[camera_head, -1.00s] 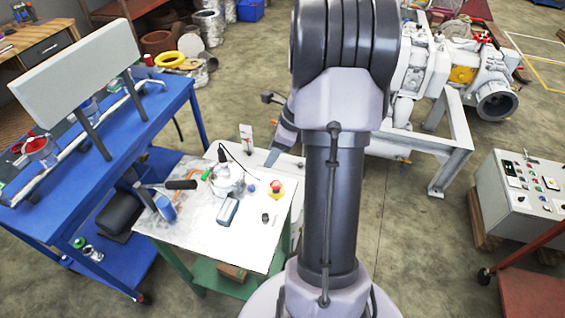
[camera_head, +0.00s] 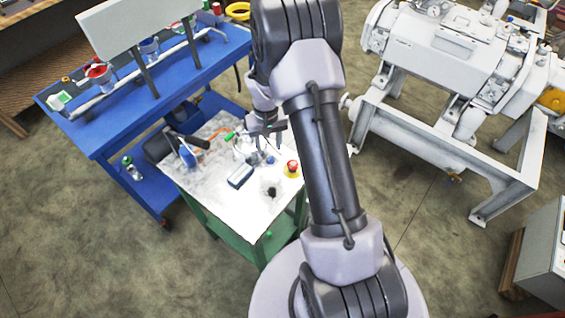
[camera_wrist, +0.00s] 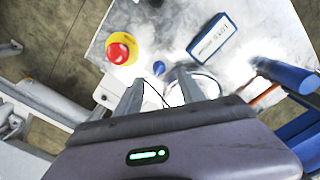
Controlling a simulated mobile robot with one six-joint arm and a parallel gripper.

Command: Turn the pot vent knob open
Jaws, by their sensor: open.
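The silvery pot (camera_head: 243,150) stands on the light tabletop of a green-framed table, partly hidden by my arm. In the wrist view the pot (camera_wrist: 205,84) shows only in part, behind my fingers. A small blue knob (camera_wrist: 158,67) is beside the pot; it also shows in the head view (camera_head: 270,160). I cannot tell whether it is the vent knob. My gripper (camera_wrist: 160,90) is open, its two fingers apart on either side of a dark cable, with nothing held. In the head view my gripper (camera_head: 265,127) is above the back of the table, near the pot.
A red button on a yellow base (camera_wrist: 121,48) stands left of the fingers in the wrist view. A blue-edged box (camera_wrist: 210,38) lies beyond them. A blue bench (camera_head: 130,110) stands to the left, and white machinery (camera_head: 440,70) on a frame is at the right.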

